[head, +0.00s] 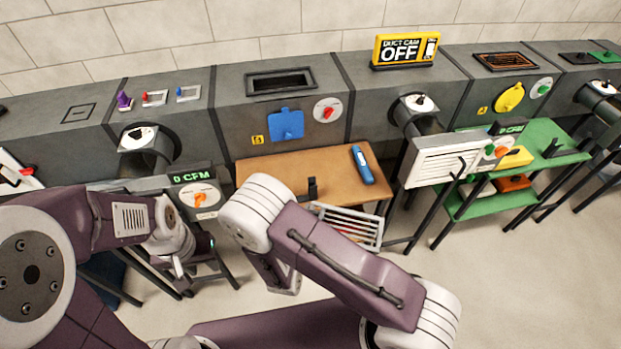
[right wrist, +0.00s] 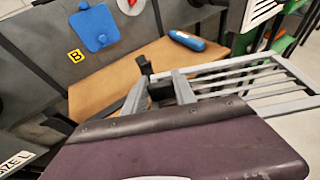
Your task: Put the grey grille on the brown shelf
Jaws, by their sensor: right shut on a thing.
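The grey grille (head: 347,226), an open frame with several bars, shows at the front edge of the brown shelf (head: 275,168), partly hidden behind my right arm. In the right wrist view my right gripper (right wrist: 160,90) is shut on a dark piece at the grille's left end, and the grille's bars (right wrist: 262,79) reach out to the right. I cannot tell its height relative to the shelf top (right wrist: 110,88). In the head view my right arm hides the fingertips. My left gripper (head: 178,268) hangs at the left, apart from the grille; its jaws are unclear.
A blue cylindrical tool (head: 362,165) lies at the shelf's right end; the middle of the shelf is clear. A black upright piece (head: 312,188) shows near its front edge. A white louvred panel (head: 438,160) and a green table (head: 540,140) stand to the right. Grey duct runs behind.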

